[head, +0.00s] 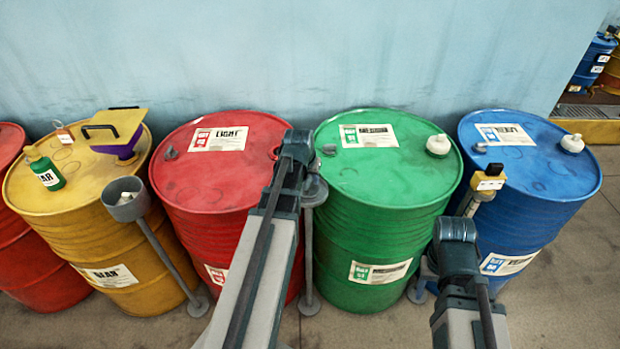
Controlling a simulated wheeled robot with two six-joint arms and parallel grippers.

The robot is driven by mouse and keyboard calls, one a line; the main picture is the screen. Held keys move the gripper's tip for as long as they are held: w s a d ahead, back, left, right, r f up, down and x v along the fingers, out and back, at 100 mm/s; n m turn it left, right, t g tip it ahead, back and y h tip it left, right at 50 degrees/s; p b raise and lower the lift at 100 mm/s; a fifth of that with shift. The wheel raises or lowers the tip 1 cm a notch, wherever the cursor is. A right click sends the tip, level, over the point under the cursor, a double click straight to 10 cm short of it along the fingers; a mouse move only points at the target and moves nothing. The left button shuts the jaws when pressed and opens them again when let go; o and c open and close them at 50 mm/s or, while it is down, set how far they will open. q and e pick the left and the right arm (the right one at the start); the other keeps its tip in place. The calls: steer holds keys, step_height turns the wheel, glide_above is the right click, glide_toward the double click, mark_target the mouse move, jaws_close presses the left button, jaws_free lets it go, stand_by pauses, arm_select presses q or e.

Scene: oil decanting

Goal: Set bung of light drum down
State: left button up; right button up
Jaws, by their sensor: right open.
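The light drum (190,185) is the red one with the LIGHT label, left of centre. A small grey fitting (170,152) sits on its lid at the left. A small dark spot (277,152) shows on the lid's right side, beside my left arm, and may be an opening. No white bung shows on this lid; where the light drum's bung is, I cannot tell. My left arm crosses the right edge of the drum, and its gripper is hidden from view. My right arm stands in front of the blue drum; I cannot make out its gripper either.
The green drum (395,185) and the blue drum (540,190) carry white bungs (438,145) (572,143). The yellow drum (60,205) holds a purple-yellow funnel (122,130) and a green bottle (45,168). A post with a grey cup (127,205) and a yellow-black item (489,180) stand in front.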

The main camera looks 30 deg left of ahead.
mark_target(305, 196)
arm_select(q)
steer(key=shift+o, duration=1)
steer(key=a+p+v, duration=0.1)
steer(key=p+v, duration=1)
steer(key=v, duration=0.1)
steer(key=shift+d+r, duration=0.2)
steer(key=shift+d, duration=0.25)
